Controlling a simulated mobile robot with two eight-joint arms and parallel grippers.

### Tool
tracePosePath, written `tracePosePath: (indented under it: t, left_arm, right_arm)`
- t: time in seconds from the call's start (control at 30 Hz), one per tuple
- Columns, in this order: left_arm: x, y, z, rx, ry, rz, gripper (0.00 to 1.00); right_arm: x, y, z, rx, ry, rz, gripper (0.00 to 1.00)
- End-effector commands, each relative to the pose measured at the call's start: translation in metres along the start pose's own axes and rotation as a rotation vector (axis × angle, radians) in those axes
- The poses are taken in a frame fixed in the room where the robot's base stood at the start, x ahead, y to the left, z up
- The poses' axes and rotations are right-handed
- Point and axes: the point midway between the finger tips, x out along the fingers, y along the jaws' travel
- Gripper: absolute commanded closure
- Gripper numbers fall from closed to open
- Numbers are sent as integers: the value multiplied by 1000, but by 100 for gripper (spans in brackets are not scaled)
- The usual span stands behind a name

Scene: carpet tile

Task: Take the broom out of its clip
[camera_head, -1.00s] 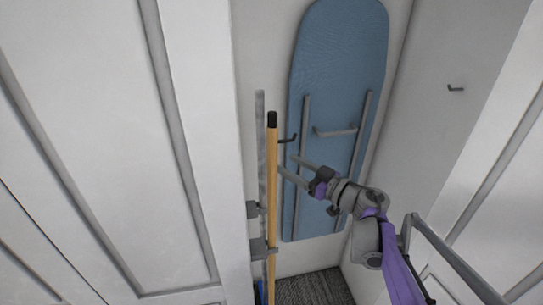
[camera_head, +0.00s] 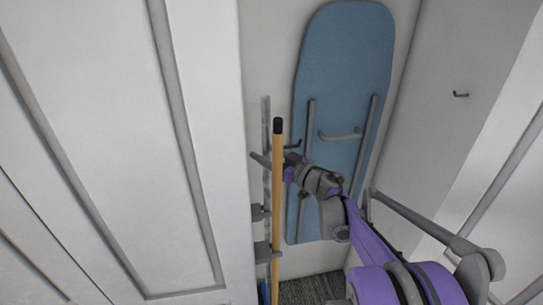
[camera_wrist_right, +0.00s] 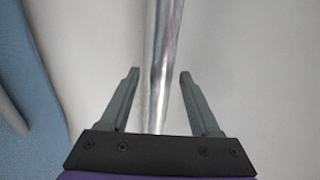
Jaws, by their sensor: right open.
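A wooden pole (camera_head: 278,185) with a black cap stands upright in the head view. A grey metal pole (camera_head: 266,113) stands just behind it on the left. Their lower ends are hidden, so I cannot tell which is the broom. Grey clip-like brackets (camera_head: 259,212) sit lower down beside the poles. My right gripper (camera_head: 258,157) is open and reaches behind the wooden pole, which partly covers it. In the right wrist view a shiny metal pole (camera_wrist_right: 165,50) runs between its open fingers (camera_wrist_right: 159,72), without a visible grip. My left gripper is not in view.
A blue ironing board (camera_head: 345,70) hangs on the back wall behind my right arm. A white panelled door (camera_head: 95,120) closes off the left. Dark carpet (camera_head: 310,290) shows below.

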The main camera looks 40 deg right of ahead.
Motion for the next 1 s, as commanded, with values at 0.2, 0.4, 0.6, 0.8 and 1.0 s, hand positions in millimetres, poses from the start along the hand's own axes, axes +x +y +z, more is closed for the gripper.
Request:
tracePosePath:
  t: [0.2,0.4,0.6,0.8,1.0]
  left_arm:
    - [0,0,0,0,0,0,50]
    - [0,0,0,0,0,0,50]
    - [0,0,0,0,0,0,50]
    - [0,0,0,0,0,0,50]
    - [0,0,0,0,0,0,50]
  right_arm:
    - [0,0,0,0,0,0,40]
    - [0,0,0,0,0,0,76]
    - [0,0,0,0,0,0,100]
    - [0,0,0,0,0,0,100]
    - [0,0,0,0,0,-1,100]
